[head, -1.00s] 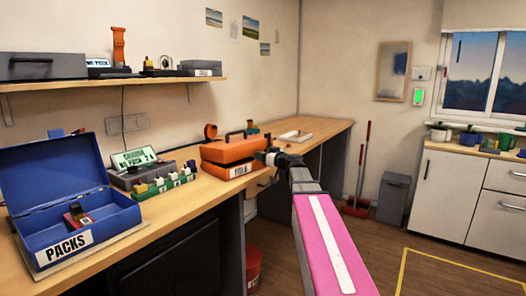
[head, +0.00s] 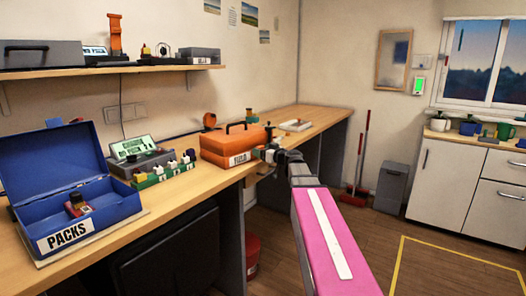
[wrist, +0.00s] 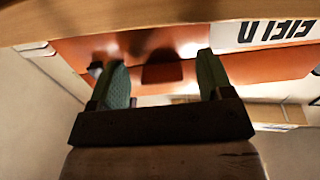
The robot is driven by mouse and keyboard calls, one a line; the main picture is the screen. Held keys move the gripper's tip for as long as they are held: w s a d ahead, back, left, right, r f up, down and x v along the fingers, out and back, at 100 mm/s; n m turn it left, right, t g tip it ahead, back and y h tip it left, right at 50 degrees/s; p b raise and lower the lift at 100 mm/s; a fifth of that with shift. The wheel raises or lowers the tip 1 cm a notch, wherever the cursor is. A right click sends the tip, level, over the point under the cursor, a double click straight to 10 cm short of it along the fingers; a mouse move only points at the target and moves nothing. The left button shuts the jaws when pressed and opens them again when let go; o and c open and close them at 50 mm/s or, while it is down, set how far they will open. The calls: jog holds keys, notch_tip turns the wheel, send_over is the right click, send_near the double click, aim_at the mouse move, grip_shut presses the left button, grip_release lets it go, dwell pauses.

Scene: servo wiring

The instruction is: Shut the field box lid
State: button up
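The orange field box (head: 232,144) sits on the bench, with a handle on top and a white FIELD label on its front. Its lid lies down over the box; I cannot tell whether it is fully closed or latched. My gripper (head: 268,152) is at the box's right front side. In the wrist view the box's orange front (wrist: 185,72) and its label (wrist: 265,33) show upside down. There my gripper (wrist: 162,80) is open, its two green fingers apart in front of the orange surface.
The blue PACKS box (head: 75,205) stands open at the left, with small items inside. A grey device (head: 140,158) and a green rack (head: 165,175) of small parts stand between the boxes. A white tray (head: 294,125) lies behind on the right.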

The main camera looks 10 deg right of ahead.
jog(key=shift+r, duration=0.1)
jog(key=v, duration=1)
jog(key=shift+s+d, duration=0.25)
jog(key=shift+s, duration=0.1)
jog(key=s+a+f+m+g+h, duration=0.1)
jog(key=s+a+f+g, duration=0.35)
jog(key=f, duration=0.55)
jog(key=s+a+f+m+g+h, duration=0.1)
jog(key=s+a+f+g+h, duration=0.25)
jog(key=f, duration=0.65)
jog(key=s+f+m+g+h, duration=0.5)
jog(key=s+f, duration=0.7)
jog(key=f, duration=0.3)
jog(key=shift+s+f+g+h, duration=0.3)
jog(key=shift+g+h, duration=0.15)
jog(key=shift+g, duration=0.45)
